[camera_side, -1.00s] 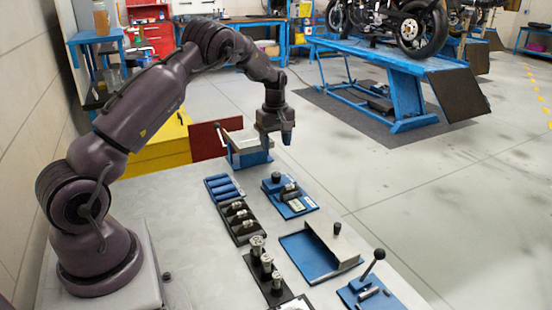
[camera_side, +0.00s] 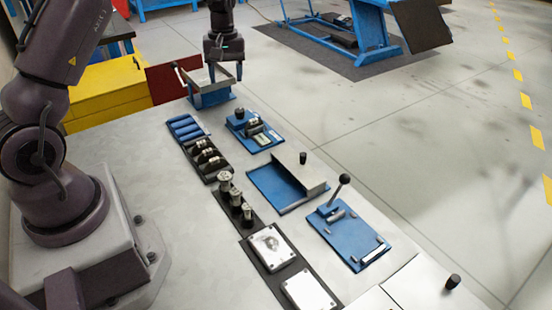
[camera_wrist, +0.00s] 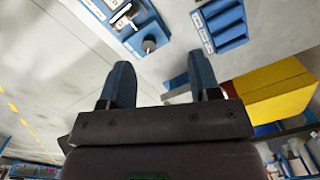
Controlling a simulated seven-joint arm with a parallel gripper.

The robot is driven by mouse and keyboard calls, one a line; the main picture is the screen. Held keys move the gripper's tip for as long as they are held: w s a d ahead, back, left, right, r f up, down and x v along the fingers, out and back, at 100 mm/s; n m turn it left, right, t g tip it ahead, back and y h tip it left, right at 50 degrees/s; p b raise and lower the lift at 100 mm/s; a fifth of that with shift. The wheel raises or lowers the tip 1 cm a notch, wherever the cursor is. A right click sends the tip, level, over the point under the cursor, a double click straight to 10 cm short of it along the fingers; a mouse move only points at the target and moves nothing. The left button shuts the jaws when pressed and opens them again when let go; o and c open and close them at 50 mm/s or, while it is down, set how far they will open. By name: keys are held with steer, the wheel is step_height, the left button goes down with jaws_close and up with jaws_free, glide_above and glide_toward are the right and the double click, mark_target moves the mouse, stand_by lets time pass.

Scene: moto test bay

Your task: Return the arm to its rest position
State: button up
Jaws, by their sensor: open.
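My gripper (camera_side: 225,72) hangs pointing down over the far end of the bench, in front of and above an open blue box (camera_side: 201,103) with pale rims. Its two fingers are apart with nothing between them. In the wrist view my gripper (camera_wrist: 160,76) shows two blue-grey fingertips spread over bare bench top, holding nothing. The upper part of my arm runs out of the top of the side view. Whether the fingers clear the box rim by much is hard to judge from the side view.
The bench holds a blue slotted rack (camera_side: 184,128), a black rack (camera_side: 226,174), a blue fixture (camera_side: 268,143), a blue tray (camera_side: 268,188) and a lever fixture (camera_side: 345,250). A red panel (camera_side: 165,84) and yellow cabinet (camera_side: 105,92) stand beyond. Bench left of the racks is clear.

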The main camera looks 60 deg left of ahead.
steer(key=s+d+r+m+t, duration=0.3)
steer(key=s+d+r+m, duration=0.3)
steer(key=s+d+r, duration=0.2)
steer(key=s+d+r+m+t, duration=0.3)
steer(key=s+d+r+m, duration=0.4)
steer(key=s+d, duration=0.5)
steer(key=d+r, duration=0.2)
steer(key=d, duration=0.2)
steer(key=shift+r, duration=0.15)
stand_by(1.5)
